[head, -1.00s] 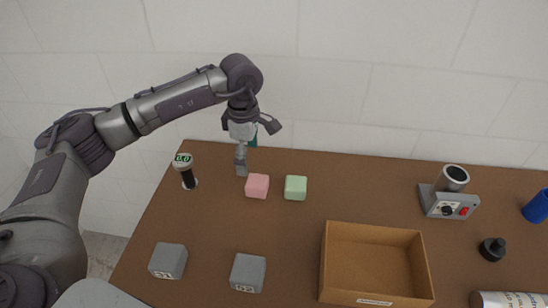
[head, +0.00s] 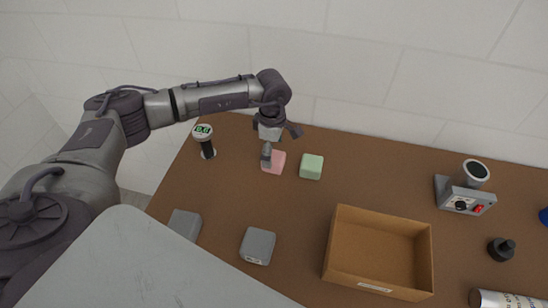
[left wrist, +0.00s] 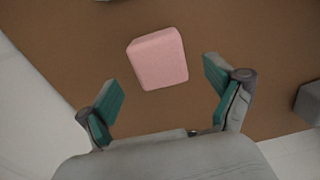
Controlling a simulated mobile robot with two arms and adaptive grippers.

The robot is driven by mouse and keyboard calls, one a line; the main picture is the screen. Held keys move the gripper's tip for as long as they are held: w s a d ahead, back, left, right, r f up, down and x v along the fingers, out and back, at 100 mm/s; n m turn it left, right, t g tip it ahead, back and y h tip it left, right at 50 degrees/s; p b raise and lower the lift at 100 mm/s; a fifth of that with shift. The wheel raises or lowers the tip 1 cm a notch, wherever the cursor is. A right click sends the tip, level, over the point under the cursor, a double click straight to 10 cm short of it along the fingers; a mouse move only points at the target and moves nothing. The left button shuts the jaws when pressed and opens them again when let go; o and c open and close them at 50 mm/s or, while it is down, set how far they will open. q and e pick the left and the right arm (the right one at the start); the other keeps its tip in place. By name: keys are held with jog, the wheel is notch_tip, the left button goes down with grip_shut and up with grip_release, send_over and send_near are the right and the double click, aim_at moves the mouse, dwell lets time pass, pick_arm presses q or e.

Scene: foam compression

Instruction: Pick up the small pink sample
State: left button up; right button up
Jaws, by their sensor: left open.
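The small pink sample (head: 277,163) is a pink block on the brown table, near its back left. In the left wrist view the pink sample (left wrist: 158,58) lies ahead of the fingertips, roughly between their lines and apart from both. My left gripper (head: 266,158) points down over the pink sample and hides part of its left side in the head view. In the left wrist view my left gripper (left wrist: 165,88) is open with its teal pads spread and nothing between them. My right gripper is not in view.
A green block (head: 312,167) sits just right of the pink one. A gauge on a post (head: 206,142) stands left. Grey blocks (head: 257,246) lie nearer, and an open cardboard box (head: 338,262) stands to the right. A grey device (head: 459,196) is at the far right.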

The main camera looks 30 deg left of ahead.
pick_arm(q)
notch_tip(320, 180, down, 2)
jog(key=shift+s+f+p, duration=0.1)
jog(key=shift+f+p, duration=0.1)
jog(key=shift+p, duration=0.2)
jog(key=shift+f, duration=0.55)
jog(key=c, duration=0.9)
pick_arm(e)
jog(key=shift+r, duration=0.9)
pick_arm(q)
jog(key=shift+c, duration=0.2)
jog(key=shift+r, duration=0.15)
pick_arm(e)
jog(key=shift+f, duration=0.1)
pick_arm(q)
jog(key=shift+a+r, duration=0.1)
jog(key=shift+r, duration=0.15)
jog(key=r+b, duration=0.1)
jog(key=d+r+b, duration=0.1)
jog(key=r, duration=0.1)
jog(key=shift+r+b, duration=0.25)
jog(key=shift+b, duration=0.1)
jog(key=d+r+b, duration=0.4)
jog(key=d+r, duration=0.3)
jog(key=d, duration=0.3)
jog(key=shift+s+d, duration=0.15)
jog(key=shift+d, duration=0.25)
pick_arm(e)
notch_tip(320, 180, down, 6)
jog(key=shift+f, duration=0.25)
